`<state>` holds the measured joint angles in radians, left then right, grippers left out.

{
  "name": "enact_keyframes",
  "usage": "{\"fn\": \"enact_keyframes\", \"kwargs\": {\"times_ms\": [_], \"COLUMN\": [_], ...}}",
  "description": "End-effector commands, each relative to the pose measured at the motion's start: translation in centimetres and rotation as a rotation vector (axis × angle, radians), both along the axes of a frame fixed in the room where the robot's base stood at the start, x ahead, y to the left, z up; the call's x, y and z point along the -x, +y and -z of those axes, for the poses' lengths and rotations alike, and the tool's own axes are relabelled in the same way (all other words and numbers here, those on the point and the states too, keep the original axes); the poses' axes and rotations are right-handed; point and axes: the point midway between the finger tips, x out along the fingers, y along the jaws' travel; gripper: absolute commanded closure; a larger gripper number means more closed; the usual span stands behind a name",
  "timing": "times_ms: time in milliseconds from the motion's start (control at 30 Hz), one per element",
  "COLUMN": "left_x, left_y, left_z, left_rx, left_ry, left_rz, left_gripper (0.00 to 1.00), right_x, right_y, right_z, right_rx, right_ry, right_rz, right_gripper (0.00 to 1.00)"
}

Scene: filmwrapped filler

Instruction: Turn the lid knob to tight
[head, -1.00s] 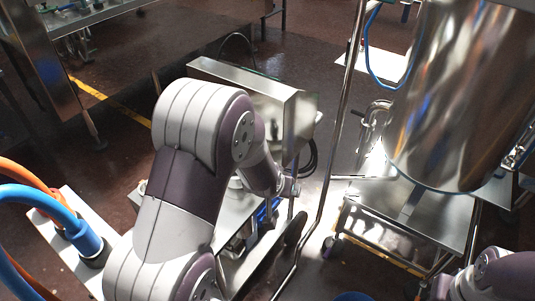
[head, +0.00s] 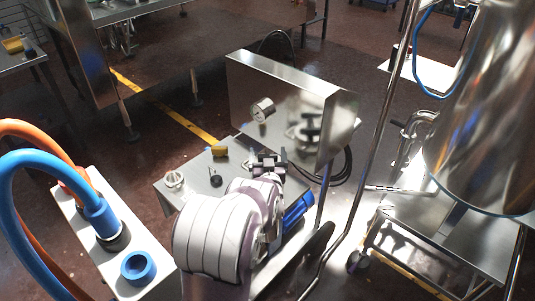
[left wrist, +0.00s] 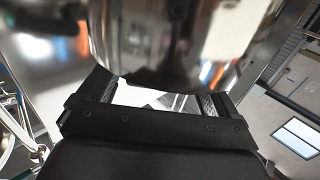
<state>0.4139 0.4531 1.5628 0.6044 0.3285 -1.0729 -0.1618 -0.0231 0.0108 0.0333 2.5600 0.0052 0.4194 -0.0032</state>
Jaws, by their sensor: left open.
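I cannot make out for certain which part is the lid knob. A large shiny steel vessel (head: 490,110) stands at the right in the head view; its top is outside the picture. My left gripper (head: 268,158) is over the small steel cart top (head: 195,163), in front of the steel box panel (head: 285,95). In the left wrist view, its two fingers (left wrist: 158,103) are apart, with no object visibly held between them. A blurred, rounded, mirror-like steel surface (left wrist: 170,45) fills the view just beyond them. My right gripper is not in view.
A white-and-steel fitting (head: 174,180), a small black knob-like part (head: 215,180) and a yellow block (head: 219,152) are on the cart top. Blue and orange hoses (head: 30,165) arch at the left. A steel pole (head: 375,130) stands between cart and vessel.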

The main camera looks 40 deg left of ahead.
Motion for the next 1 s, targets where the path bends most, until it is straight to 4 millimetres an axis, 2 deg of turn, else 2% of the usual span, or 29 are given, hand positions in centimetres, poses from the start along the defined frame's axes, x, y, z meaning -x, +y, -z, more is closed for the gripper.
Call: {"fn": "enact_keyframes", "kwargs": {"times_ms": [167, 433, 467, 600, 1000], "left_x": [-1.14, -1.30, -1.29, -1.29, -1.29], "left_y": [0.93, 1.03, 1.03, 1.01, 1.03], "left_z": [0.00, -0.03, -0.03, -0.04, 0.00], "left_rx": [-0.001, 0.000, 0.000, 0.000, 0.001], "left_ry": [-0.001, 0.000, 0.000, 0.000, -0.001], "left_rz": [0.001, 0.002, 0.002, 0.002, 0.059], "left_gripper": [0.07, 0.07, 0.14, 0.59, 0.59], "right_x": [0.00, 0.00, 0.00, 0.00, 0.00], "right_y": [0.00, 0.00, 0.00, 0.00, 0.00], "right_z": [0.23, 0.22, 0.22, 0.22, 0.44], "right_rx": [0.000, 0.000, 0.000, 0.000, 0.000], "right_ry": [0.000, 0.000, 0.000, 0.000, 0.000], "right_rz": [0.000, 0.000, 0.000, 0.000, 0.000], "right_gripper": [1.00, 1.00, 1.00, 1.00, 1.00]}}
